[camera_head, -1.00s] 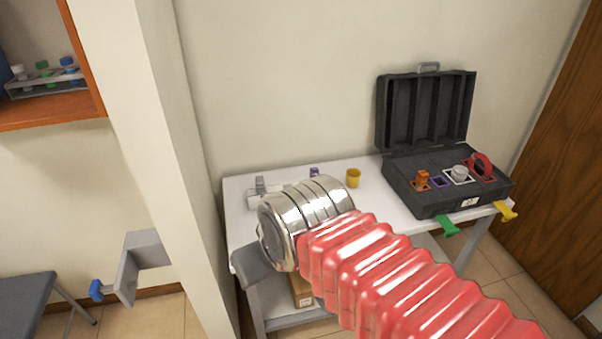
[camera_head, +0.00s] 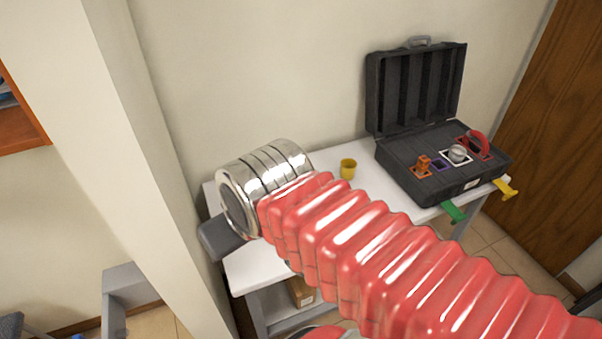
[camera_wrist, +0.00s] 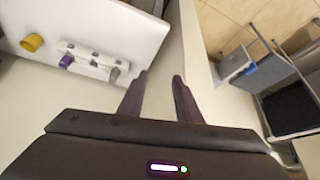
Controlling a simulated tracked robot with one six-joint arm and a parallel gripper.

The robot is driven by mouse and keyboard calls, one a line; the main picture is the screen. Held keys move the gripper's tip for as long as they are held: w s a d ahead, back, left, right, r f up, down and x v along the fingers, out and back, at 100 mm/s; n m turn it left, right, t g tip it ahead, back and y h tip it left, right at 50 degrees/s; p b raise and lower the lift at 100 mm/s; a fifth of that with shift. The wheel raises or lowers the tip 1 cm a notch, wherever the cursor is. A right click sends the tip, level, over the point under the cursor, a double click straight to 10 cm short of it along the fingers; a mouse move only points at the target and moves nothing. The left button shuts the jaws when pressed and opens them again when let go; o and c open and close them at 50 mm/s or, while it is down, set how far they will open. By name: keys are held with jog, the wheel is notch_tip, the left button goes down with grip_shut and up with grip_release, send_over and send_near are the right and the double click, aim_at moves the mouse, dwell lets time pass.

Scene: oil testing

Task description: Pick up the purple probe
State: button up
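The purple probe (camera_wrist: 66,61) shows in the wrist view as a small purple piece at one end of a pale holder (camera_wrist: 86,52) on the white table (camera_wrist: 115,22). In the head view my arm hides the probe and holder. In the wrist view my gripper (camera_wrist: 159,77) has its two dark fingers apart with nothing between them. It points past the table's edge, with the probe off to the left of the fingers and clear of them.
A yellow cup (camera_head: 348,168) stands on the table, and also shows in the wrist view (camera_wrist: 31,43). An open black case (camera_head: 412,181) sits at the table's right. A pale pillar (camera_head: 95,130) stands close left of my arm. Grey furniture (camera_wrist: 292,75) is at right in the wrist view.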

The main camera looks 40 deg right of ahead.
jog(key=shift+o, duration=0.2)
jog(key=shift+o, duration=0.8)
jog(key=shift+w+d, duration=0.1)
jog(key=shift+o, duration=0.8)
jog(key=w+d+f+m+t+h, duration=0.1)
jog(key=w+d+f+h, duration=0.1)
jog(key=w+d, duration=0.6)
jog(key=d, duration=0.2)
jog(key=shift+w+d+f+m+t+h, duration=0.25)
jog(key=shift+d+f+m+t+h, duration=0.05)
jog(key=shift+f, duration=0.1)
jog(key=w+d+f+t+h, duration=0.1)
jog(key=w+d+f, duration=0.15)
jog(key=d, duration=0.35)
jog(key=w+d+f+h, duration=0.1)
jog(key=w+d+f, duration=0.15)
jog(key=d, duration=0.35)
jog(key=s+d+f+m+t, duration=0.1)
jog(key=d+f+t, duration=0.3)
jog(key=d+f, duration=0.7)
jog(key=shift+s+d+f+m+t+y, duration=0.2)
jog(key=shift+s+m+t+y, duration=0.1)
jog(key=shift+m+t+y, duration=0.1)
jog(key=shift+x, duration=4.3)
